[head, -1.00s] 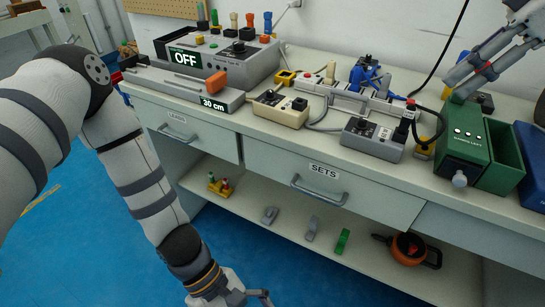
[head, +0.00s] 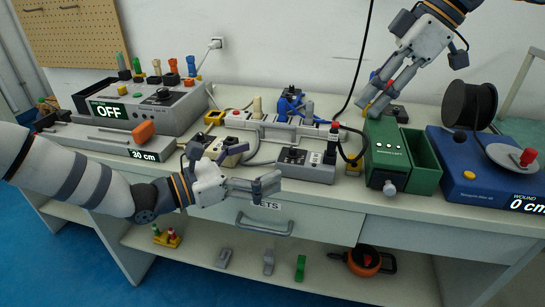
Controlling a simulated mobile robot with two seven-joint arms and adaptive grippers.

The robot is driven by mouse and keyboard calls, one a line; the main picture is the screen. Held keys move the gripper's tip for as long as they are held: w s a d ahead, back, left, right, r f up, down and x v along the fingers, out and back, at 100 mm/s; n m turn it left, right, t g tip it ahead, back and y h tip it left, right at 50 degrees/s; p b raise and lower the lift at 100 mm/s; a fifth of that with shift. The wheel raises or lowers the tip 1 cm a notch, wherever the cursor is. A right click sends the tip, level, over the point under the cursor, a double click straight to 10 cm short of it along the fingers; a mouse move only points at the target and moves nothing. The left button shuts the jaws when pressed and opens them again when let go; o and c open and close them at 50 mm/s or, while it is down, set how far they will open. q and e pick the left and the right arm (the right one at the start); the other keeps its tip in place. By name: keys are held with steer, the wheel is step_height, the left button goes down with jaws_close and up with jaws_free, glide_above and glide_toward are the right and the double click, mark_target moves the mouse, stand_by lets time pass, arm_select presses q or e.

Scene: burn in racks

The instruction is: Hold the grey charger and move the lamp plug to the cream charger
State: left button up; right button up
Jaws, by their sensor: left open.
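The grey charger (head: 307,165) sits near the table's front edge, with a black plug (head: 331,150) upright at its right end; I take this as the lamp plug. A black cable runs beside it. The cream charger (head: 230,158) lies further left, partly hidden behind my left gripper. My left gripper (head: 268,184) is open and empty in front of the table edge, left of and below the grey charger. My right gripper (head: 371,108) points down-left above the back of the green box, right of and behind the black plug. Its fingers look apart, with nothing visible between them.
A grey power strip (head: 262,123) with a blue plug (head: 290,101) lies behind the chargers. The green box (head: 387,155) and the blue winder (head: 470,178) stand at right. The grey OFF console (head: 180,107) stands at left. A shelf below holds small items.

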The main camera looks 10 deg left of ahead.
mark_target(290, 152)
arm_select(q)
steer(key=x, duration=0.6)
jaws_close()
steer(key=c, duration=1.8)
jaws_free()
steer(key=shift+a, duration=0.15)
steer(key=v, duration=1.2)
